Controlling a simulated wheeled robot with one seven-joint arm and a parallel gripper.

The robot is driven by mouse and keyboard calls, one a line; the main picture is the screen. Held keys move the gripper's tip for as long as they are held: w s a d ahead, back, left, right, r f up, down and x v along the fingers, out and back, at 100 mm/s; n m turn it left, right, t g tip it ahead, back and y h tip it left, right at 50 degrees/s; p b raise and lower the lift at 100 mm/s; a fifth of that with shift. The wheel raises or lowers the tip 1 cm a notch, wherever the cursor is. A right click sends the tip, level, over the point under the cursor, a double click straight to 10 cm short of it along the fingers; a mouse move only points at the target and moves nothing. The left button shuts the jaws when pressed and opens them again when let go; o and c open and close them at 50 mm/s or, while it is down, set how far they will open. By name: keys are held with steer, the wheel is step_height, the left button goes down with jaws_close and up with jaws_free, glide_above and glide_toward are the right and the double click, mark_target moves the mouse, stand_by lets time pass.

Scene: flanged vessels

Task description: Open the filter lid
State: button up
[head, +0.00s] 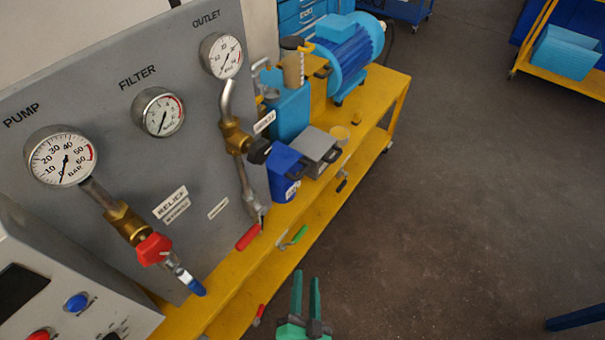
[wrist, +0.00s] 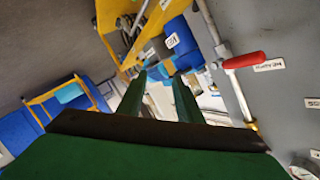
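I cannot tell for sure which part is the filter lid. A grey box-like block (head: 316,148) with a dark handle on its front sits on the yellow bench, right of a blue labelled container (head: 284,173). The blue container also shows near the top of the wrist view (wrist: 180,37). The word FILTER stands on the grey panel above the middle gauge (head: 158,112). My gripper (head: 306,290) is at the bottom of the head view, in front of the bench and well apart from these things. Its two green fingers also show in the wrist view (wrist: 160,85), spread with nothing between them.
The yellow bench (head: 225,297) carries a turquoise block (head: 288,120) and a blue motor (head: 345,48). Valves with a red handle (head: 248,237) and a green handle (head: 299,234) stick out near its edge.

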steer(key=w+r+m+y, duration=0.15)
steer(key=w+m, duration=0.25)
steer(key=w, duration=0.9)
steer(key=m+y, duration=0.2)
steer(key=m, duration=0.1)
glide_toward(302, 172)
steer(key=shift+t, duration=0.4)
steer(key=x, duration=0.3)
steer(key=f+x, duration=0.1)
steer(key=x, duration=0.6)
steer(key=shift+s+a+f, duration=0.1)
steer(key=shift+s+f, duration=0.05)
steer(key=shift+f, duration=0.15)
steer(key=shift+c, duration=0.3)
jaws_close()
